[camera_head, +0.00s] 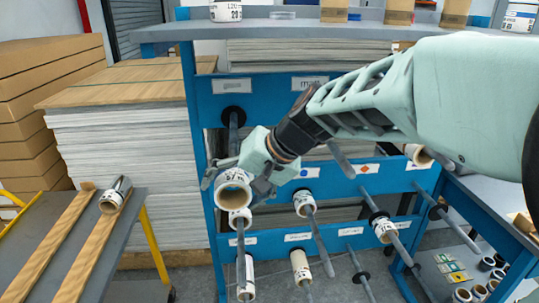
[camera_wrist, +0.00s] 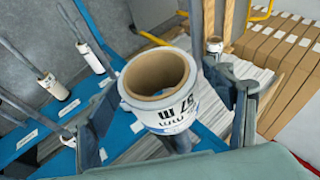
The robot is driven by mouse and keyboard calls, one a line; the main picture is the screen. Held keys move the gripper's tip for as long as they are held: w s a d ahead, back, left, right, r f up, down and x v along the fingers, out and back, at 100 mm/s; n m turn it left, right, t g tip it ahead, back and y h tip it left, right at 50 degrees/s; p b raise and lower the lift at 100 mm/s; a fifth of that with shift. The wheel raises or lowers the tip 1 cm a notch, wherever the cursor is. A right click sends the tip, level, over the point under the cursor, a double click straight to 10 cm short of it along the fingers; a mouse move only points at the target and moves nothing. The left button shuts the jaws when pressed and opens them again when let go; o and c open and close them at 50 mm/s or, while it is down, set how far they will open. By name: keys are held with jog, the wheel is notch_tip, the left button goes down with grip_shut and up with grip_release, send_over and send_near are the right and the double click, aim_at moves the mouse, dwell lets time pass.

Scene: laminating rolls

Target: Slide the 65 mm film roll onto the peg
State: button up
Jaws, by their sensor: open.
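A white film roll (camera_head: 233,187) with a brown core is at my gripper (camera_head: 255,180), in front of the blue rack. In the wrist view the roll (camera_wrist: 165,118) lies between the two fingers of my gripper (camera_wrist: 168,130), which is open. Its printed label is only partly readable; I cannot confirm 65 mm. The hollow core faces the camera in both views, with no peg tip visible in it. A grey peg (camera_head: 233,136) runs from a black disc on the upper rail down towards the roll's back; whether it enters the core is hidden.
Other pegs on the blue rack (camera_head: 262,95) hold rolls, including ones at the lower middle (camera_head: 304,203) and right (camera_head: 384,229). A roll (camera_head: 115,195) lies on wooden rails on the left bench. Paper stacks (camera_head: 130,150) stand behind.

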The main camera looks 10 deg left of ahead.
jog(key=shift+a+f, duration=0.15)
jog(key=shift+f, duration=0.05)
jog(key=shift+c, duration=0.5)
